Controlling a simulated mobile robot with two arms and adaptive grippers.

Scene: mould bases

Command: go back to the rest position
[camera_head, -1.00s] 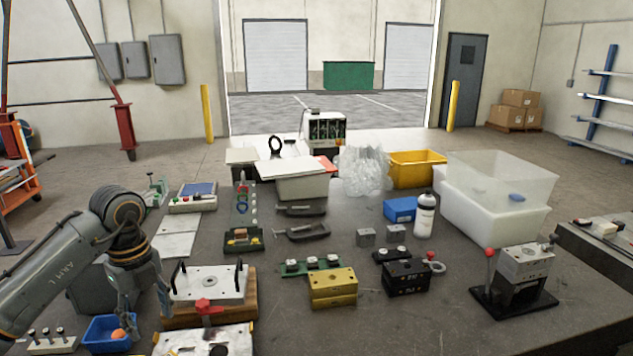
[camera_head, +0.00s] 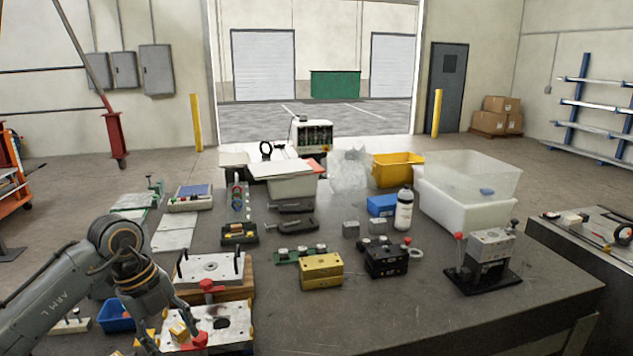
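My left arm comes in from the left and bends down at its wrist. My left gripper (camera_head: 168,328) points down at the lower left, in front of the white mould plates. Its fingers are small and partly mixed with yellow patches behind or beside them, so I cannot tell whether they are apart or hold anything. The near white mould plate (camera_head: 222,325) with red clamps lies just right of the gripper. The farther white plate (camera_head: 212,266) with black handles sits on a wooden base behind it. My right gripper is not in view.
A blue bin (camera_head: 113,316) stands left of my gripper, partly hidden by the arm. A gold block (camera_head: 321,271), a black block (camera_head: 386,258) and a black press stand (camera_head: 484,268) stand to the right. The front middle of the table (camera_head: 400,320) is clear.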

